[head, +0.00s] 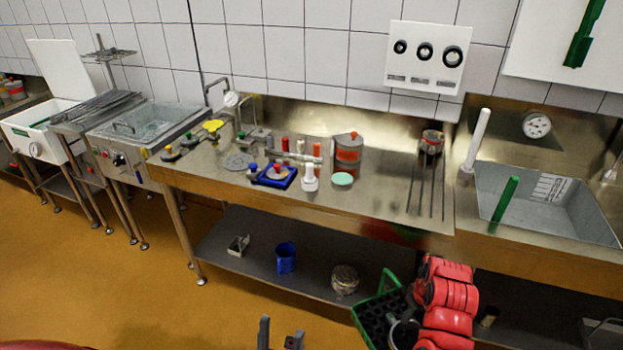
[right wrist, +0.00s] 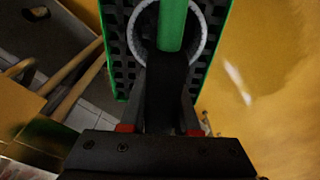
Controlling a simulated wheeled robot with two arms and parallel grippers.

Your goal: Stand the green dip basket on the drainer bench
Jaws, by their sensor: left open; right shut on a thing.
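The green dip basket (head: 368,308) hangs in front of the bench at the lower right of the head view, with a dark gridded inside and a green upright handle. In the right wrist view the basket (right wrist: 120,60) lies beyond my right gripper (right wrist: 163,108), which is shut on its green handle (right wrist: 172,25). A pale ring shows around the handle. My red right arm hides part of the basket in the head view. My left gripper (head: 280,335) is open and empty at the bottom edge. The steel drainer bench (head: 385,205) has dark grooves at its right end.
Several items crowd the bench's middle, including a blue tray (head: 275,176), a white pestle-like piece (head: 310,180) and an orange-labelled tin (head: 348,152). A sink (head: 560,205) lies right. The bench front between is clear.

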